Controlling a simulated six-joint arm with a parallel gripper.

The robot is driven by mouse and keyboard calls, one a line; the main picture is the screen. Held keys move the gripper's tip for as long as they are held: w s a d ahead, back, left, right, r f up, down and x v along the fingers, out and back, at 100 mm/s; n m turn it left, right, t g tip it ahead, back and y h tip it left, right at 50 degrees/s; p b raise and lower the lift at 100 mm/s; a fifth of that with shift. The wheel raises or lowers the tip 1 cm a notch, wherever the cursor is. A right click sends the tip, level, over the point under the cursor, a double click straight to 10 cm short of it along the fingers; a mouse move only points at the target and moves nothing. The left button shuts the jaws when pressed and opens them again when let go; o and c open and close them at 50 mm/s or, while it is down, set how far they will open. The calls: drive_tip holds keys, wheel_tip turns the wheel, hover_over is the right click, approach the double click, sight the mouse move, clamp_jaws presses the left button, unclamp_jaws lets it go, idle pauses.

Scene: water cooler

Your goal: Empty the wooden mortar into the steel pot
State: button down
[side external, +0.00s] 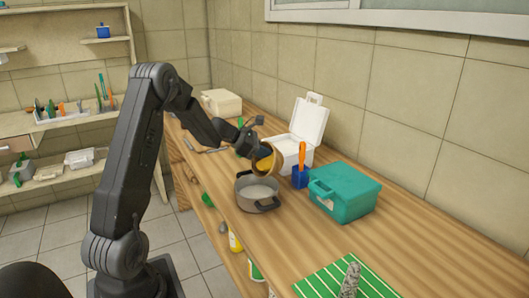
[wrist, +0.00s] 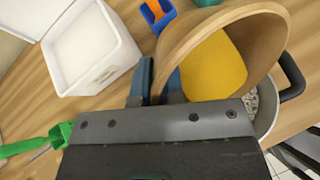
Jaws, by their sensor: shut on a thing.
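The wooden mortar (side external: 267,162) is in my gripper (side external: 255,153), tilted steeply with its mouth toward the steel pot (side external: 258,203). In the wrist view my gripper (wrist: 160,88) is shut on the wall of the mortar (wrist: 262,28). A smooth yellow mass (wrist: 213,68) shows inside the mortar. The steel pot stands upright on the wooden bench just below the mortar. In the wrist view part of the pot (wrist: 268,108) and its dark handle show behind the mortar; a little grey speckled matter is visible there. Most of the pot's inside is hidden in that view.
A white box (side external: 299,135) with its lid up stands behind the mortar. A blue holder (side external: 300,178) with an orange handle and a teal case (side external: 344,194) stand to the pot's right. A green striped mat (side external: 322,285) lies near the front. A green-handled tool (wrist: 60,135) lies at left in the wrist view.

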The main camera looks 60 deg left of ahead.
drive_tip(key=shift+s+f+m+t+h, duration=0.15)
drive_tip(key=shift+s+t, duration=0.15)
drive_tip(key=shift+t, duration=0.35)
drive_tip(key=shift+s+r+m+t+h, duration=0.1)
drive_tip(key=shift+s+m+t, duration=0.15)
drive_tip(key=shift+t, duration=0.35)
drive_tip(key=shift+s+f+m+t+h, duration=0.1)
drive_tip(key=shift+s+t, duration=0.25)
drive_tip(key=shift+t, duration=0.3)
idle(0.8)
drive_tip(key=shift+w+r+g, duration=0.25)
drive_tip(key=shift+w+g, duration=0.2)
drive_tip(key=shift+g, duration=0.25)
drive_tip(key=shift+n, duration=0.3)
drive_tip(key=shift+w+g, duration=0.3)
drive_tip(key=shift+g, duration=0.45)
drive_tip(key=shift+w+g, duration=0.3)
drive_tip(key=shift+g, duration=0.45)
drive_tip(key=shift+w+f+n+g+y, duration=0.1)
drive_tip(key=shift+w+n+g+y, duration=0.15)
drive_tip(key=shift+g, duration=0.35)
drive_tip(key=shift+w+f+n+g+y, duration=0.15)
drive_tip(key=shift+n+g+y, duration=0.1)
drive_tip(key=shift+g, duration=0.35)
drive_tip(key=shift+w, duration=0.1)
